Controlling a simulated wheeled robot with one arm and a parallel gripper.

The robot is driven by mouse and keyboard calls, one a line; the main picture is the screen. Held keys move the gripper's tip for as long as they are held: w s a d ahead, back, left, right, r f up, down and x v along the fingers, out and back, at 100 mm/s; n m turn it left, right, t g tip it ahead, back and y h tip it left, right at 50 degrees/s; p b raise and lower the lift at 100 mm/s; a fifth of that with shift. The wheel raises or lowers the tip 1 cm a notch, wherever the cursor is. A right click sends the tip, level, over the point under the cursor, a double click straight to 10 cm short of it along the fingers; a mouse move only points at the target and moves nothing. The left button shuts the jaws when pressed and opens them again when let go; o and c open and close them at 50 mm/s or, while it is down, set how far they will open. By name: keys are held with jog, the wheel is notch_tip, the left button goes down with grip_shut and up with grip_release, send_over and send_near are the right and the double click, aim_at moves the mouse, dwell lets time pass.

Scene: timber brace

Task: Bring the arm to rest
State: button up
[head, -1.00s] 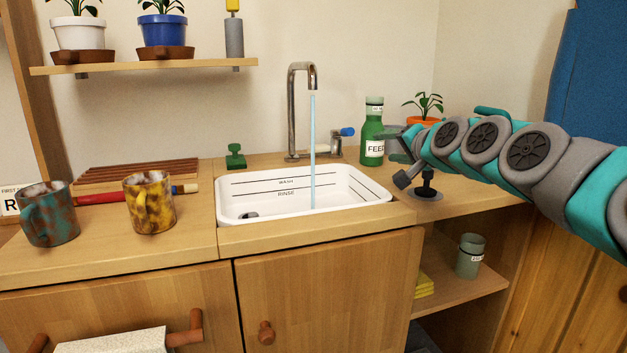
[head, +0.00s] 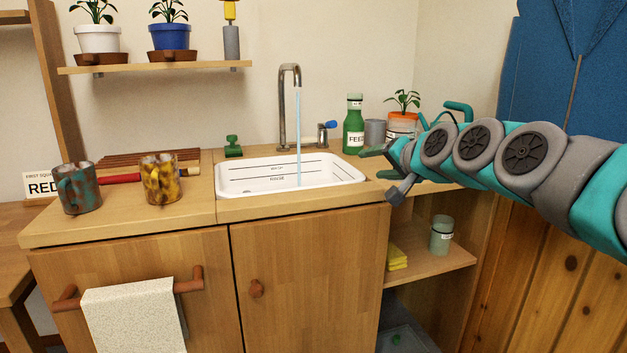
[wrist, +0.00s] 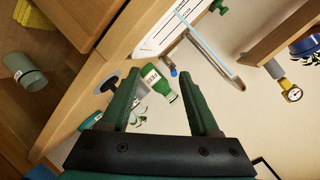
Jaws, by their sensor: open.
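My gripper (head: 376,164) is at the right end of the counter in the head view, to the right of the sink. In the wrist view its two green fingers (wrist: 160,72) are spread apart with nothing held between them. The green FEED bottle (head: 354,130) stands on the counter behind the gripper. It also shows in the wrist view (wrist: 158,82), in the gap between the fingers but beyond them. My arm stretches in from the right edge of the head view.
The white sink (head: 290,188) stands under the tap (head: 283,105), which is running. Two mugs (head: 79,188) (head: 161,182) stand on the left counter. A grey cup (head: 375,132) and potted plant (head: 403,122) stand behind my arm. A jar (head: 441,236) is on the open shelf below.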

jog(key=s+a+f+n+g, duration=0.3)
jog(key=s+a+f+g, duration=0.15)
jog(key=s+f, duration=0.5)
jog(key=s+d+f+n+g+h+p, duration=0.1)
jog(key=s+f, duration=0.5)
jog(key=s, duration=0.6)
jog(key=s+d+f+n+g+h+p, duration=0.1)
jog(key=s+f+g, duration=0.4)
jog(key=s, duration=0.7)
jog(key=s+d+f+n+g+h+p, duration=0.1)
jog(key=s+d+f+g+h, duration=0.2)
jog(key=s, duration=0.9)
notch_tip(320, 180, down, 4)
jog(key=shift+s+d+r+g, duration=0.15)
jog(key=shift+d+g, duration=0.5)
jog(key=shift+d, duration=0.05)
jog(key=shift+c, duration=1)
jog(key=shift+a, duration=0.1)
